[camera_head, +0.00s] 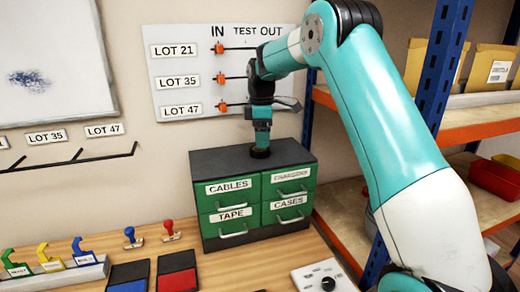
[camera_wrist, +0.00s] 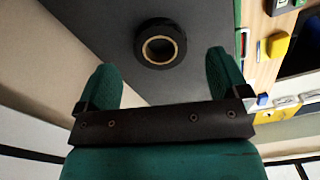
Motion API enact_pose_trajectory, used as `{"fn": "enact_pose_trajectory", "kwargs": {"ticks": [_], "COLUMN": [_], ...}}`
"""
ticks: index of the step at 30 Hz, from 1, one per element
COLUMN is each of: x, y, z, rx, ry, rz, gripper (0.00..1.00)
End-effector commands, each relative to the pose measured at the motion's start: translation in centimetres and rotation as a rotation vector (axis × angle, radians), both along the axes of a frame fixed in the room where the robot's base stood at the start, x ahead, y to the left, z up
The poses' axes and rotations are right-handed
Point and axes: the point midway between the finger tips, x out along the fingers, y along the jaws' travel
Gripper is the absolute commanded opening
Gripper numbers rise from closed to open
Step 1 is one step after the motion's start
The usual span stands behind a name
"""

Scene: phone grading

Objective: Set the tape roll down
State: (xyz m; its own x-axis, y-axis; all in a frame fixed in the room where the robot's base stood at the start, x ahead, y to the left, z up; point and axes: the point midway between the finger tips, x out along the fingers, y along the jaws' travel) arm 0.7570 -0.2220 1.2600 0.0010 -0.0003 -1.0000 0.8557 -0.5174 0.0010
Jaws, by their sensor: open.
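The black tape roll (camera_wrist: 160,27) with a tan core lies flat on the dark top of the drawer cabinet (camera_head: 225,162) in the wrist view. In the head view the tape roll (camera_head: 260,154) is a small dark disc, partly hidden under my gripper (camera_head: 261,147). In the wrist view my gripper (camera_wrist: 162,64) is open, its two green fingers wide apart. The roll shows beyond the fingertips, between their lines, and neither finger touches it.
The cabinet has green drawers labelled CABLES, TAPE and CASES, plus one blurred label, all shut. The hook board (camera_head: 170,65) hangs on the wall behind my gripper. Blue and red pads (camera_head: 177,282), stamps and coloured clips stand on the wooden bench. A shelf rack (camera_head: 470,132) is at right.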

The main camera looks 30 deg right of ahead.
Motion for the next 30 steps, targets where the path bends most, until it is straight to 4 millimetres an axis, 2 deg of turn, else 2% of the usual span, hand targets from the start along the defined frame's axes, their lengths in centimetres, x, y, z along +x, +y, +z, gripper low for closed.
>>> {"fn": "enact_pose_trajectory", "kwargs": {"ticks": [8,16,17,23,26,30], "x": [0.0,0.1,0.1,0.1,0.1,0.1], "y": [0.1,0.1,0.1,0.1,0.1,0.1], "z": [-3.7,-4.3,-4.3,-4.2,-4.2,-4.2], "rx": [0.002,0.000,0.000,0.001,0.000,0.000], "ry": [0.005,0.000,0.000,0.001,0.000,0.000], "rz": [0.001,0.001,0.001,0.001,0.001,0.001], "gripper": [0.93,0.93,0.89,0.43,0.37,0.37]}}
